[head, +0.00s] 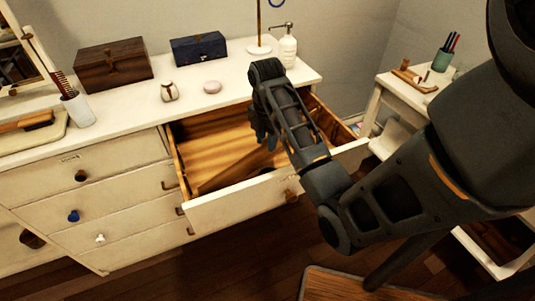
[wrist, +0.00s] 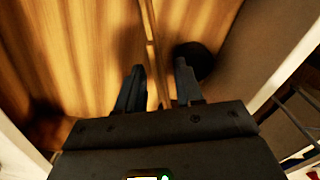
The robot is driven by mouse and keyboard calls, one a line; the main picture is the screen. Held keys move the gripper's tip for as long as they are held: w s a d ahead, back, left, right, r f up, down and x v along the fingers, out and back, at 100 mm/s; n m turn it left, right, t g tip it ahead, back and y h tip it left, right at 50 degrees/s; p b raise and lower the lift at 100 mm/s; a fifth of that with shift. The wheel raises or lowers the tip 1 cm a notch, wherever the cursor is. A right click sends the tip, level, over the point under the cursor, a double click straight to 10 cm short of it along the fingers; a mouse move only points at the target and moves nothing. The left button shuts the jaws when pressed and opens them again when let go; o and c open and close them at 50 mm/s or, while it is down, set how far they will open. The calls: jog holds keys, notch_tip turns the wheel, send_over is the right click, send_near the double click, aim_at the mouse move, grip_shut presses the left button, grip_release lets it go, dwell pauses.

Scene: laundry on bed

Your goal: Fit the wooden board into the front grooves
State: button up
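The wooden board (head: 230,171) is a thin strip standing on edge inside the open top drawer (head: 240,207), running slantwise across it in the head view. In the wrist view its narrow top edge (wrist: 152,45) runs down between my fingertips. My gripper (head: 262,138) reaches down into the drawer. In the wrist view my gripper (wrist: 160,85) has its fingers apart, one on each side of the board, with a visible gap to each finger. The grooves cannot be made out in either view, and my arm hides part of the drawer.
A dark rounded thing (wrist: 190,60) lies right of the board in the drawer. On the dresser top are a wooden box (head: 113,66), a blue box (head: 198,49), a small jar (head: 169,92), a pink soap (head: 212,87) and a pump bottle (head: 287,47). A side table (head: 405,84) stands right.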

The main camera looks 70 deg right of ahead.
aim_at(266, 161)
jog(key=shift+w+f, duration=0.1)
jog(key=shift+f, duration=2.2)
jog(key=shift+c, duration=0.5)
grip_shut()
